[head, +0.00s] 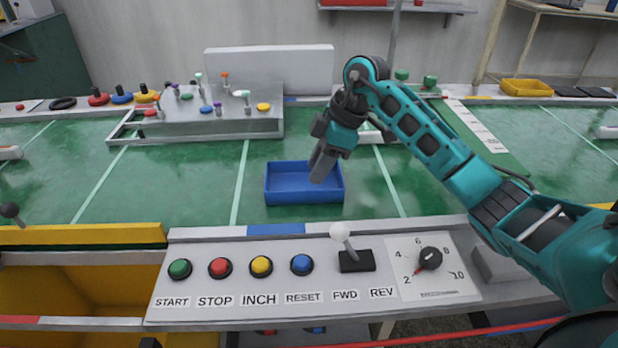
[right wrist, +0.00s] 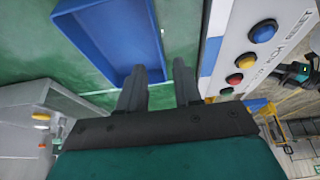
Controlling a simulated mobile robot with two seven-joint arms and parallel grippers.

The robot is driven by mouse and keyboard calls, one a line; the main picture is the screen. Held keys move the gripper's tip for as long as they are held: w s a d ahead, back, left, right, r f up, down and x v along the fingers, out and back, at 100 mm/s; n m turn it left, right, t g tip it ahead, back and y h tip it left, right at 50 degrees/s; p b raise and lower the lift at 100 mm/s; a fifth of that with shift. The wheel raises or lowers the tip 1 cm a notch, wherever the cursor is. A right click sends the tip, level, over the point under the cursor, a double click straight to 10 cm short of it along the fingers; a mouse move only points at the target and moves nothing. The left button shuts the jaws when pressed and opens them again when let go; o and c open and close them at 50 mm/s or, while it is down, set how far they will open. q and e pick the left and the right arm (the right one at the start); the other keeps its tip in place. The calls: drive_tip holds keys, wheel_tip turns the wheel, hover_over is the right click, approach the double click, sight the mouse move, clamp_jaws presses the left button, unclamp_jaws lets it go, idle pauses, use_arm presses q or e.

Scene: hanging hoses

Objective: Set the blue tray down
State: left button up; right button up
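The blue tray (head: 290,196) is an empty, shallow open box. In the head view it appears to lie flat on the green belt, behind the control panel. My right gripper (head: 320,168) reaches in from the right, its fingers pointing down over the tray's right part. In the right wrist view the fingers (right wrist: 160,86) stand apart, with a corner of the tray (right wrist: 108,38) close beyond them and one tray wall lined up with the gap. I cannot tell whether a finger touches the tray.
The control panel (head: 210,300), with coloured buttons, a white-knobbed lever (head: 342,236) and a dial (head: 430,258), lies in front of the tray. A grey fixture (head: 200,125) with pegs stands behind left. The belt left of the tray (head: 180,190) is clear.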

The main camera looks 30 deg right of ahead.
drive_tip(key=v, duration=0.5)
drive_tip(key=shift+p, duration=0.35)
drive_tip(key=shift+f, duration=0.1)
